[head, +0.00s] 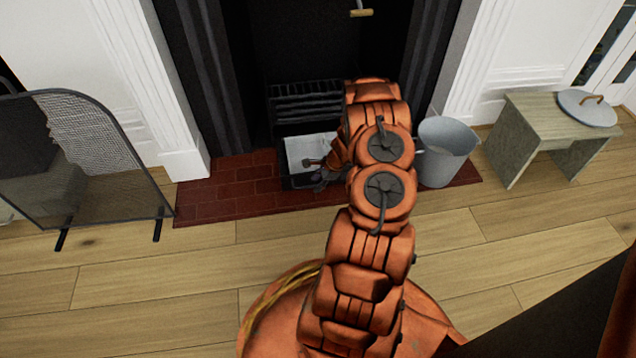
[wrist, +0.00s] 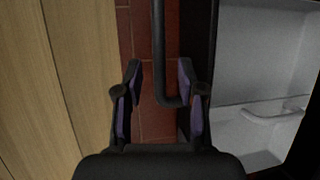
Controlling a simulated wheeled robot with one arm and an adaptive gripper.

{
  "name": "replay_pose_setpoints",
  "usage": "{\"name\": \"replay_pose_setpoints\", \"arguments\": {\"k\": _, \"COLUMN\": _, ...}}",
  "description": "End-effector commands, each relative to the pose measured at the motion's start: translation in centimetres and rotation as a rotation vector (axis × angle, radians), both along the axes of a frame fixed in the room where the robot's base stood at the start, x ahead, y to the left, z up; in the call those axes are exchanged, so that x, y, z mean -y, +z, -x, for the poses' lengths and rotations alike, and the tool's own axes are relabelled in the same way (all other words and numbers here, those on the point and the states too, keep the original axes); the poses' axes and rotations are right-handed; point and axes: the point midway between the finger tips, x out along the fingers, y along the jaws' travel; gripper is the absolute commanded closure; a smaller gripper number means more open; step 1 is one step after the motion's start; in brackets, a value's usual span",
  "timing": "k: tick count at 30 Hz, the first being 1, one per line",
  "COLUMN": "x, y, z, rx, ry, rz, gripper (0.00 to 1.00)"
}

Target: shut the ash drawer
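The ash drawer (head: 305,152) is pulled out under the grate, over the red brick hearth. A light grey pan (head: 312,150) shows inside it. In the wrist view the pan (wrist: 250,70) is at the right, and the drawer's dark front (wrist: 197,60) runs beside it. The drawer's dark bar handle (wrist: 159,50) comes down between my fingertips and bends toward the front. My gripper (wrist: 159,75) is open, one finger on each side of the handle, with gaps visible. In the head view my gripper (head: 320,180) is at the drawer's front, partly hidden by my arm.
A grey metal bucket (head: 445,155) stands on the hearth right of my arm. A mesh fire screen (head: 100,150) stands at the left. A small table (head: 530,115) with a round lid (head: 587,108) is at the right. The wooden floor (head: 150,270) at front left is clear.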

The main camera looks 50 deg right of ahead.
Motion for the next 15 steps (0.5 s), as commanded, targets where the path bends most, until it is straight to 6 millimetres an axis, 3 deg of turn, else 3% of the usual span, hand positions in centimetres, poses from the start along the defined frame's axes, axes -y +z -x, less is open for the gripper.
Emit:
{"name": "replay_pose_setpoints", "arguments": {"k": 2, "x": 0.00, "y": 0.01, "z": -0.01, "rx": 0.000, "ry": 0.000, "rz": 0.000, "gripper": 0.64}}
{"name": "replay_pose_setpoints", "arguments": {"k": 12, "x": 0.01, "y": 0.03, "z": -0.03, "rx": 0.000, "ry": 0.001, "rz": 0.000, "gripper": 0.99}}
{"name": "replay_pose_setpoints", "arguments": {"k": 15, "x": 0.01, "y": 0.03, "z": -0.03, "rx": 0.000, "ry": 0.001, "rz": 0.000, "gripper": 1.00}}
